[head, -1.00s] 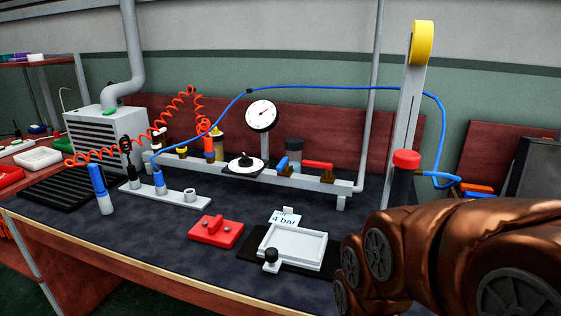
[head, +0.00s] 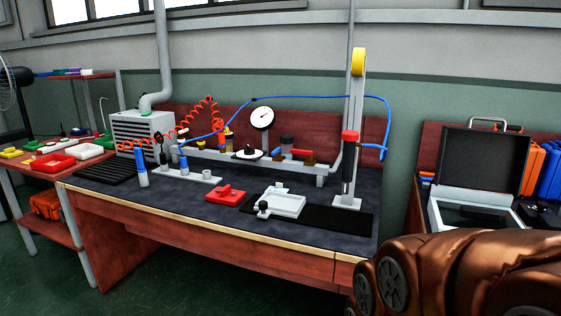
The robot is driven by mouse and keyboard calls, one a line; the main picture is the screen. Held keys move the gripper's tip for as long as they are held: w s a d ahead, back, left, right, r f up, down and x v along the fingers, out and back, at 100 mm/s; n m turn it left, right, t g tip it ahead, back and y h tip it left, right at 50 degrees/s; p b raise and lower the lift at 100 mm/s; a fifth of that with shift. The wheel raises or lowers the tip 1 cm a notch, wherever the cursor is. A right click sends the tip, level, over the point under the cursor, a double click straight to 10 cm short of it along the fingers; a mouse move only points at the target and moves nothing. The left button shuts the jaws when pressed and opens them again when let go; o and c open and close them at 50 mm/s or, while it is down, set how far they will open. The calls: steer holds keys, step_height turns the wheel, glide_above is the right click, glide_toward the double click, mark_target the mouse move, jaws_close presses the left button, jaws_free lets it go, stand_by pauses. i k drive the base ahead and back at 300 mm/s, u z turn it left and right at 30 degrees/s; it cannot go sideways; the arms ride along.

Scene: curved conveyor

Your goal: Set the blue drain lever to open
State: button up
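The blue lever (head: 276,154) sits on the grey pipe manifold (head: 298,168) at the back of the workbench, left of a red lever (head: 302,152). It is small here, and I cannot tell its exact setting. A round white gauge (head: 262,117) stands on a post above the manifold. My copper-coloured arm fills the lower right corner, well to the right of the levers and in front of the bench. My gripper itself is not in view.
On the bench stand a red block (head: 225,196), a white tray (head: 279,205) and a column with a red cap (head: 350,136). A blue hose (head: 320,97) arches over the manifold. A black case (head: 485,160) stands right.

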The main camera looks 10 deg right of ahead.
mark_target(277, 152)
steer(key=u, duration=0.85)
steer(key=i, duration=0.95)
steer(key=u, duration=0.05)
